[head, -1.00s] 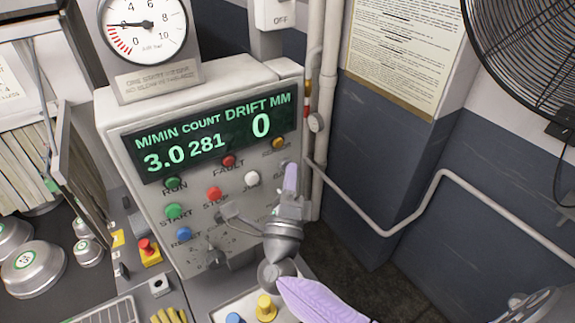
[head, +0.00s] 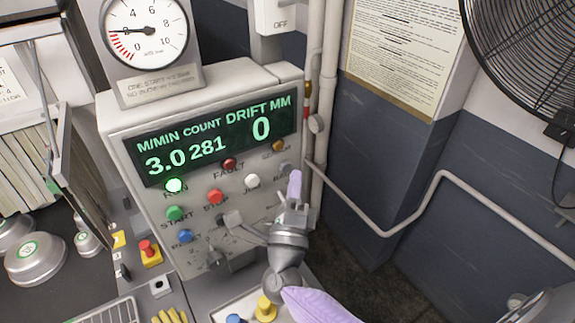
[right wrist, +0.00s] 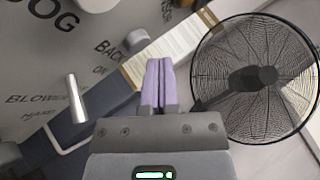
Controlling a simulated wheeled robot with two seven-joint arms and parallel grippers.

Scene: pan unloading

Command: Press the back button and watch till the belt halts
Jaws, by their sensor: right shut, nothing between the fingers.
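The grey back button (head: 285,168) is at the right end of the control panel's (head: 122,150) middle button row, partly behind my right fingers in the head view. In the right wrist view the button (right wrist: 137,40) stands beside the word BACK, just left of the fingertips. My right gripper (head: 296,175) is shut and empty, its lilac fingers together (right wrist: 158,64). I cannot tell whether they touch the button. The green RUN lamp (head: 174,186) is lit. The display (head: 215,140) reads 3.0 m/min, count 281, drift 0. My left gripper is out of view.
Metal pans (head: 35,262) lie on a dark surface at left; I cannot tell if it moves. A red stop button (head: 148,247) sits on a yellow box near the panel. A pipe (head: 400,225) and a fan (head: 520,60) are at right.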

